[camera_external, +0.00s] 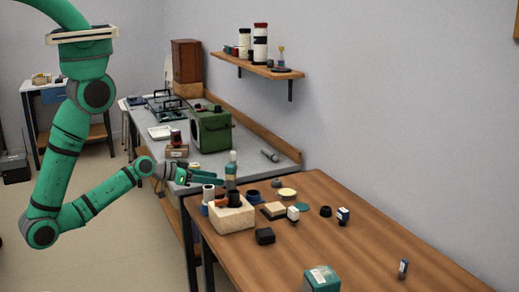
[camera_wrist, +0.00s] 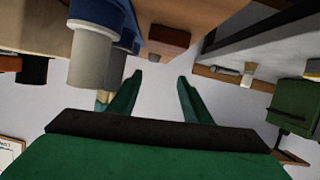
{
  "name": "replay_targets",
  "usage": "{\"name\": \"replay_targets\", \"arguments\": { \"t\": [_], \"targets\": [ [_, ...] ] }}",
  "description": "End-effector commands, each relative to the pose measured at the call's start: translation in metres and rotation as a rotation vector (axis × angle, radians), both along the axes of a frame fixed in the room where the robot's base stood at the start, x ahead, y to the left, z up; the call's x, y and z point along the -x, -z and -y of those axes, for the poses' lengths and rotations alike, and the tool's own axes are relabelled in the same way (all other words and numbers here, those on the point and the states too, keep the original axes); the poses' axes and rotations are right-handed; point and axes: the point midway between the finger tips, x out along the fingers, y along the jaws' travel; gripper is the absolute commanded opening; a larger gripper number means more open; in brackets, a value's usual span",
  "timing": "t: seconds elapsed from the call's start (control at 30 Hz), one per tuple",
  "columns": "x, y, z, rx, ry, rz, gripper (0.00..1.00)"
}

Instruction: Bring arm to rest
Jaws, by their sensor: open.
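My green arm reaches from the upper left of the external view, bends low at the elbow and extends right toward the tables. My gripper (camera_external: 192,177) is near the back left corner of the wooden table, close to a green bottle and a light wooden box. In the wrist view my gripper (camera_wrist: 158,82) has its two green fingers apart, with nothing between them. Whether it touches anything nearby cannot be told from the external view.
A grey bench (camera_external: 252,165) behind holds a green machine (camera_external: 210,130). A wall shelf (camera_external: 258,67) hangs above.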

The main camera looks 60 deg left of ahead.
Motion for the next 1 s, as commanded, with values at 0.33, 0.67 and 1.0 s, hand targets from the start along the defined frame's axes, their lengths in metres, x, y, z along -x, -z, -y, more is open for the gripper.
{"name": "replay_targets", "arguments": {
  "t": [0.33,0.67,1.0],
  "targets": [
    [0.076,0.016,0.013,-0.055,-0.1,0.057,0.45],
    [0.158,0.005,0.044,-0.087,-0.066,0.096,0.45],
    [0.2,-0.01,0.067,-0.082,-0.005,0.109,0.45]
  ]
}}
